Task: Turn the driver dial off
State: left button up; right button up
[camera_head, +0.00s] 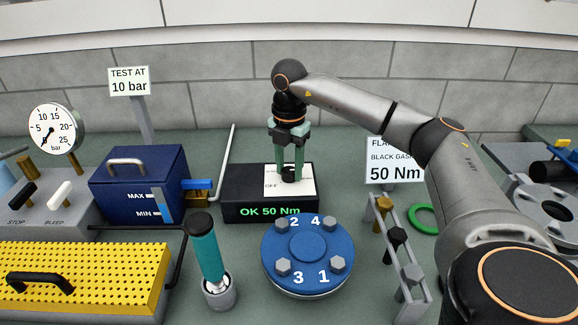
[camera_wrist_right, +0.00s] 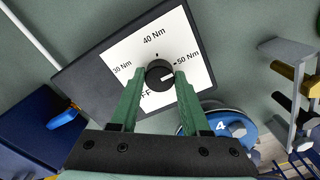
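The driver dial is a round black knob (camera_wrist_right: 160,73) on a white plate (camera_wrist_right: 192,45) marked 30, 40 and 50 Nm. A partly hidden OFF mark sits at the plate's lower edge in the right wrist view. The knob's white line points to the right, toward 50 Nm. The dial (camera_head: 289,175) is on top of a black driver box (camera_head: 240,197) whose green display reads "OK 50 Nm". My right gripper (camera_head: 290,172) points down over the dial. Its green fingers (camera_wrist_right: 160,76) are on either side of the knob, with a narrow gap apparent. My left gripper is not in view.
A blue numbered flange (camera_head: 305,250) with bolts stands in front of the box. A teal-handled driver (camera_head: 206,250) stands in a holder. A blue tank (camera_head: 130,183) is at left, a bolt rack (camera_head: 400,248) at right, and a pale rod (camera_head: 226,155) left of the box.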

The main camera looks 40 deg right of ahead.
grip_shut()
